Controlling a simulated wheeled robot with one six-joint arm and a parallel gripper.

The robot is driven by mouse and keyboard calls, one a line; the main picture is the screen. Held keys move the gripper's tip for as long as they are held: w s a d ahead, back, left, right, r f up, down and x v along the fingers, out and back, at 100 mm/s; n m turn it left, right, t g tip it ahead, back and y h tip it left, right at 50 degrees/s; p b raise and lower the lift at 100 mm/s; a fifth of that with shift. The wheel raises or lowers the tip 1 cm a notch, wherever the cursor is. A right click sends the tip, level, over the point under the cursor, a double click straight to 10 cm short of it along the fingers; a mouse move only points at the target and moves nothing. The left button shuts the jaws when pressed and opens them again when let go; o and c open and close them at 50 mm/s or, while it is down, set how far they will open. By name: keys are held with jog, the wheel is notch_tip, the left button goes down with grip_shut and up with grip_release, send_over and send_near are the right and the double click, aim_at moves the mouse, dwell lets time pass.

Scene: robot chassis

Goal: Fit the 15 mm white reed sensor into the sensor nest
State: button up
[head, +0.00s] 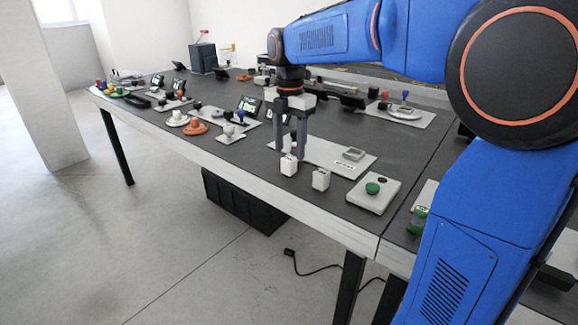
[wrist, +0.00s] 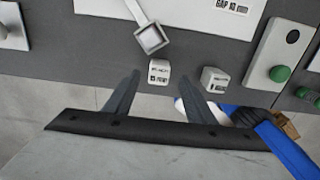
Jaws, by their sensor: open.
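A white block marked 15 mm (wrist: 159,76) stands near the table's front edge. In the head view it seems to be the left of two small white blocks (head: 289,167). My gripper (head: 290,151) is open and points down at it; in the wrist view its fingertips (wrist: 159,80) lie either side of the block, with gaps. Whether the tips are level with the block or above it, I cannot tell.
A second white block (wrist: 214,80) stands close right of the marked one. Further right is a pale plate with a green button (head: 372,188). A white plate (wrist: 185,10) with a gap label (wrist: 232,5) lies behind. Bare dark tabletop surrounds the blocks.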

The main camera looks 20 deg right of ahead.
aim_at(289, 157)
jog(key=shift+f, duration=1.8)
jog(key=c, duration=1.2)
jog(key=shift+o, duration=0.2)
